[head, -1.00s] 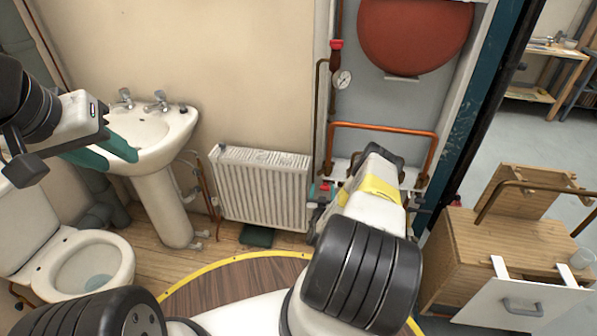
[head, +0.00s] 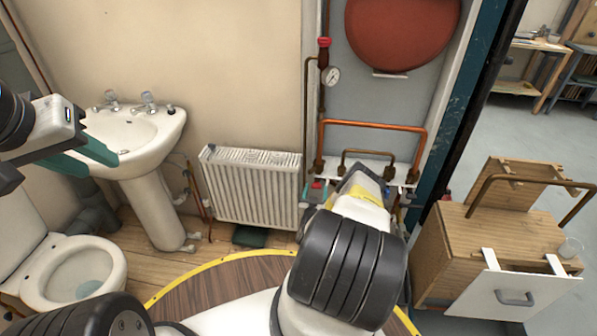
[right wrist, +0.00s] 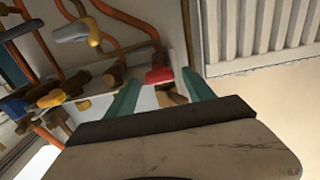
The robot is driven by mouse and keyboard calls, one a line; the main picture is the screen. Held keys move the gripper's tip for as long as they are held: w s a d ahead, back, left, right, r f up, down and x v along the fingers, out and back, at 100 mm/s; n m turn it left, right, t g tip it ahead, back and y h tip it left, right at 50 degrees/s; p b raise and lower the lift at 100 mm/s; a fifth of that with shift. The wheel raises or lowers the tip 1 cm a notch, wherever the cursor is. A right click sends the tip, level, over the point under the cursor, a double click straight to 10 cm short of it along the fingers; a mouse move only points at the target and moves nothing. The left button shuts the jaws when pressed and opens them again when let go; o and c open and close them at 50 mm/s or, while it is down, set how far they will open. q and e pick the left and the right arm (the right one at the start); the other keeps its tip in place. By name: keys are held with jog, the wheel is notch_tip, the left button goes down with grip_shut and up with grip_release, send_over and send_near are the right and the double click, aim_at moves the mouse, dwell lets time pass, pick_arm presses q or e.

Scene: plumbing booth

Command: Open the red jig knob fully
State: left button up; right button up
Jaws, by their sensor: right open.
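A red knob (right wrist: 158,74) shows in the right wrist view, low on the pipework. The two teal fingers of my right gripper (right wrist: 160,86) point toward it, one on either side in the picture. They are apart, and I cannot tell whether they touch it. In the head view a small red part (head: 317,184) shows beside the radiator, next to my right gripper, which my own arm mostly hides. My left gripper (head: 88,160) is in front of the basin, its teal fingers apart and empty.
Copper pipes (head: 372,124) and a gauge (head: 331,76) stand on the back panel below a red vessel (head: 400,30). Another red knob (head: 324,43) sits above the gauge. A white radiator (head: 250,186) is close to the left of my right gripper. A wooden cabinet (head: 495,235) stands at the right.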

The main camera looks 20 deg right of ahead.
grip_shut()
jog(key=shift+n, duration=0.4)
jog(key=n, duration=0.3)
jog(key=shift+a+n, duration=0.2)
jog(key=shift+n, duration=0.1)
jog(key=n, duration=0.4)
jog(key=shift+w+n, duration=0.1)
jog(key=shift+n, duration=0.2)
jog(key=n, duration=0.4)
jog(key=shift+f, duration=0.1)
jog(key=shift+f+n, duration=0.15)
jog(key=shift+n, duration=2.35)
